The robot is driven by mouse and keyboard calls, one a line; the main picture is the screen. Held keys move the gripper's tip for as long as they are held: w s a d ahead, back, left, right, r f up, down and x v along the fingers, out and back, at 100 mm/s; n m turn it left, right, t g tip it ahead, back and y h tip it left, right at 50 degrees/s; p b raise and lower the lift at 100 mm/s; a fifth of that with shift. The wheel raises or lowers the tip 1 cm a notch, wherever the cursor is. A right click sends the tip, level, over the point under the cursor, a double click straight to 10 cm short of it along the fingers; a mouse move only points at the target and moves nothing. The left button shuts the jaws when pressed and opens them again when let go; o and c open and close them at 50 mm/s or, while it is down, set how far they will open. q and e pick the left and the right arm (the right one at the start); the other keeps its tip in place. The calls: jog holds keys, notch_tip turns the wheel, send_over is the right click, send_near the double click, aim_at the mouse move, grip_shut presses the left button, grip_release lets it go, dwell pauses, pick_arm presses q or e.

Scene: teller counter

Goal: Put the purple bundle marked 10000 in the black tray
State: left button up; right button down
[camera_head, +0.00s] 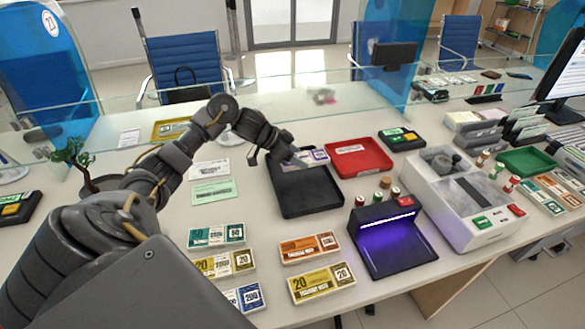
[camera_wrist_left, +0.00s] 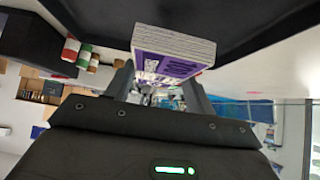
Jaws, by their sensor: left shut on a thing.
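The purple-and-white bundle (camera_head: 314,157) is at the far edge of the black tray (camera_head: 312,203), over its back part. My left gripper (camera_head: 296,157) is shut on the bundle, reaching over the tray from the left. In the left wrist view the purple bundle (camera_wrist_left: 172,52) sits between the fingers, with its paper edges and purple band showing. The number on it is too small to read. The dark tray surface (camera_wrist_left: 240,22) fills the top of that view, close to the bundle. I cannot tell whether they touch. My right gripper is not in view.
A red tray (camera_head: 358,158) stands right of the black tray. A lit purple lamp device (camera_head: 390,238) and small stamps stand in front of it. Several banknote bundles (camera_head: 310,248) lie nearer me. A counting machine (camera_head: 455,200) is at the right. A glass screen crosses behind.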

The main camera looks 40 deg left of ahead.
pick_arm(q)
jog(key=shift+w+a+f, duration=0.2)
jog(key=shift+a+f, duration=0.25)
jog(key=shift+f, duration=0.1)
jog(key=shift+w+a+f, duration=0.15)
jog(key=shift+a+f, duration=0.25)
jog(key=shift+f, duration=0.1)
jog(key=shift+w+a+f, duration=0.1)
jog(key=shift+a+f, duration=0.1)
jog(key=shift+f, duration=0.1)
jog(key=f, duration=0.3)
jog(key=shift+a+f, duration=0.25)
jog(key=shift+a, duration=0.05)
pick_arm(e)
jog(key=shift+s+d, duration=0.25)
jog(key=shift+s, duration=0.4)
pick_arm(q)
jog(key=shift+f, duration=0.1)
jog(key=o, duration=1.1)
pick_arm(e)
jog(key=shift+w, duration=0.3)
